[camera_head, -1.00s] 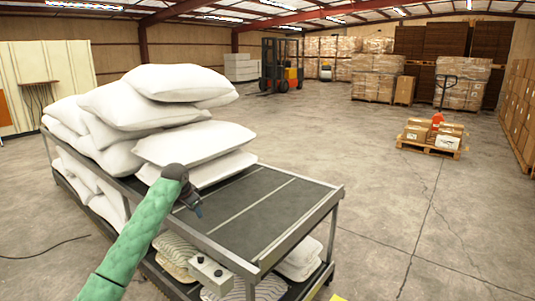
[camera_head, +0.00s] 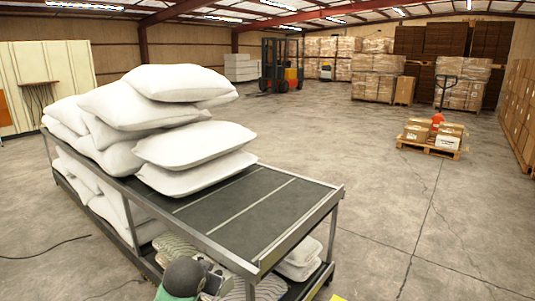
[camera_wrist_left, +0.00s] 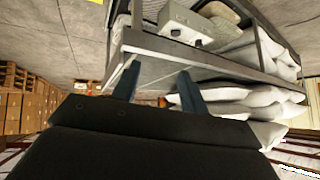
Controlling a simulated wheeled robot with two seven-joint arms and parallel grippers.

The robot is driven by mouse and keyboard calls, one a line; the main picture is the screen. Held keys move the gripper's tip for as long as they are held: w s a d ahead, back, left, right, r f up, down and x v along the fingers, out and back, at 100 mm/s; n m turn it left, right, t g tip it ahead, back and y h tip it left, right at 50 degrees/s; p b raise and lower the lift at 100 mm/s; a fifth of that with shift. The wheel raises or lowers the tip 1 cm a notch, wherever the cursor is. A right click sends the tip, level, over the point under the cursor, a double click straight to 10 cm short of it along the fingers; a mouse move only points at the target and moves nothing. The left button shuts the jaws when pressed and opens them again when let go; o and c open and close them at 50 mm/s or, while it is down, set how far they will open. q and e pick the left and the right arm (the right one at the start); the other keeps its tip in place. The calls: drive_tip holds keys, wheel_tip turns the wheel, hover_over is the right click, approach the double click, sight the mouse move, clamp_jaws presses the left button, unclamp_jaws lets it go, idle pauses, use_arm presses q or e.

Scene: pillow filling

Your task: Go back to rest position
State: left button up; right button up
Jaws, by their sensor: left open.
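My left arm shows only as a green sleeve and dark wrist at the bottom edge of the head view, in front of the cart; its fingers are hidden there. In the left wrist view, which looks upside down, my left gripper (camera_wrist_left: 157,88) is open, its two fingers apart with nothing between them. The cart (camera_head: 262,262) stands beyond the fingers in that view. White pillows (camera_head: 196,147) are stacked on the left part of the cart's top. My right gripper is not in view.
The right half of the cart top is bare. The lower shelf holds more pillows (camera_head: 298,262) and a grey box. A pallet with cartons (camera_head: 428,148) stands at the right. A forklift (camera_head: 281,68) and stacked boxes are far back.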

use_arm(q)
drive_tip(key=s+f+g, duration=0.2)
drive_tip(key=s+f, duration=0.5)
drive_tip(key=s, duration=0.5)
drive_tip(key=s+d+f+n+g, duration=0.1)
drive_tip(key=s+f+g, duration=0.1)
drive_tip(key=s+f, duration=0.6)
drive_tip(key=s+d+f+n+g, duration=0.1)
drive_tip(key=s+f, duration=0.7)
drive_tip(key=s, duration=0.9)
drive_tip(key=shift+s+g+h, duration=0.3)
drive_tip(key=shift+g+h, duration=0.1)
drive_tip(key=shift+g, duration=0.4)
